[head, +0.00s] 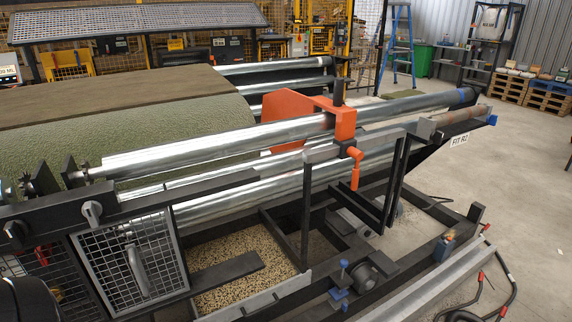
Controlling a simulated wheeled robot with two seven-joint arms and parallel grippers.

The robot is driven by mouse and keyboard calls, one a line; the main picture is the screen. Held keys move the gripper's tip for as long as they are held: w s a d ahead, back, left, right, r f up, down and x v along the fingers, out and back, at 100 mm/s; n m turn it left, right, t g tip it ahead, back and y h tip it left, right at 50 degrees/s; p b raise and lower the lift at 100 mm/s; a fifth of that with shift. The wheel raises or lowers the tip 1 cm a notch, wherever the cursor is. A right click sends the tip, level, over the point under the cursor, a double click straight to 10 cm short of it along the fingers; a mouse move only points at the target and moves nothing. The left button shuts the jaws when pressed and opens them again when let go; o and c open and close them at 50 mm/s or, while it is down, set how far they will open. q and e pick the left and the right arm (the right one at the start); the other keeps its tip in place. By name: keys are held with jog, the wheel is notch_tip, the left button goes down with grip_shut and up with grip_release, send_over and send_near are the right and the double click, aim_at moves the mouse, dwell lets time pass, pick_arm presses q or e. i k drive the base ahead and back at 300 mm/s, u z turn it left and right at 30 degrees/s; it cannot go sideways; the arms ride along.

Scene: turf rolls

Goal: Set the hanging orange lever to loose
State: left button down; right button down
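The orange lever (355,172) hangs down at the right of the middle of the head view. Its upper end is a short orange piece, and its handle points nearly straight down. It is beside a grey bar (325,150), below an orange bracket (345,124) that sits around the long silver roller (220,143). I cannot read any marking for its setting. Neither of my grippers shows in the head view.
A black frame post (306,215) stands left of the lever. A tray of tan granules (235,265) lies below. A mesh guard (130,262) with a handle is at the lower left. Open floor (530,190) lies right.

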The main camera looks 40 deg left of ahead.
aim_at(356, 154)
jog(key=u, duration=0.9)
jog(key=i, duration=0.85)
jog(key=u, duration=0.65)
